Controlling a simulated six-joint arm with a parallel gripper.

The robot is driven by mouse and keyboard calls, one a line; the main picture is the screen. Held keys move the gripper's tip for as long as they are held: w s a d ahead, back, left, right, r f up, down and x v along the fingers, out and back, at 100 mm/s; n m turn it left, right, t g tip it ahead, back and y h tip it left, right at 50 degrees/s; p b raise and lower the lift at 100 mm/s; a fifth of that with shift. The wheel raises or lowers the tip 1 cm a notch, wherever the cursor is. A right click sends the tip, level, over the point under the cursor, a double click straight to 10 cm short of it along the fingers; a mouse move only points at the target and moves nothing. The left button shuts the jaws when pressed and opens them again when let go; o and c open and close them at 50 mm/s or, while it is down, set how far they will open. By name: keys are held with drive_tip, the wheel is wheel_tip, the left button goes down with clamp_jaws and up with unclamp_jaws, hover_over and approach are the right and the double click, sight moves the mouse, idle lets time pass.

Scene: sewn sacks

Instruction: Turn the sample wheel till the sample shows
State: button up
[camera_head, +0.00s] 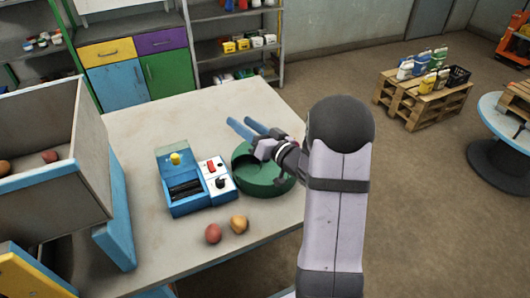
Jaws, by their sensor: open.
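A blue machine (186,206) stands on the table, with a raised blue lid, dark bars inside and a yellow knob (175,158). A white panel at its right side carries a red switch (211,167) and a black round knob (220,182). A shallow round green dish (250,184) stands right of it. I cannot tell which part is the sample wheel, and no sample is clearly seen. My gripper (241,123) is open, its two blue fingers pointing to the upper left. It appears above the green dish, apart from the machine, and hides part of the dish.
A reddish potato-like lump (213,233) and a yellowish one (239,224) lie on the table (150,125) in front of the machine. A large blue-edged bin (88,165) with similar lumps stands at the left. The table behind the machine is clear.

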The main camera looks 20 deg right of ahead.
sight(265, 162)
drive_tip(key=s+d+f+h, duration=0.1)
drive_tip(key=f, duration=0.1)
drive_tip(key=s+d+f+m+g+h, duration=0.1)
drive_tip(key=f+h, duration=0.1)
drive_tip(key=f, duration=0.1)
drive_tip(key=s+d+f+m+g+h, duration=0.1)
drive_tip(key=f, duration=0.2)
drive_tip(key=shift+s+d+f+h, duration=0.2)
drive_tip(key=shift+s+d+h, duration=0.1)
drive_tip(key=shift+s, duration=0.1)
drive_tip(key=d+f, duration=0.1)
drive_tip(key=s+d+f+g+h, duration=0.1)
drive_tip(key=d+f+n+h, duration=0.1)
drive_tip(key=shift+s+f+g, duration=0.3)
drive_tip(key=shift+f+g, duration=0.1)
drive_tip(key=shift+f+n, duration=0.25)
drive_tip(key=shift+n, duration=0.25)
drive_tip(key=shift+s+n, duration=0.1)
drive_tip(key=shift+n, duration=0.2)
drive_tip(key=shift+p+x, duration=1.35)
drive_tip(key=shift+x, duration=2.35)
clamp_jaws()
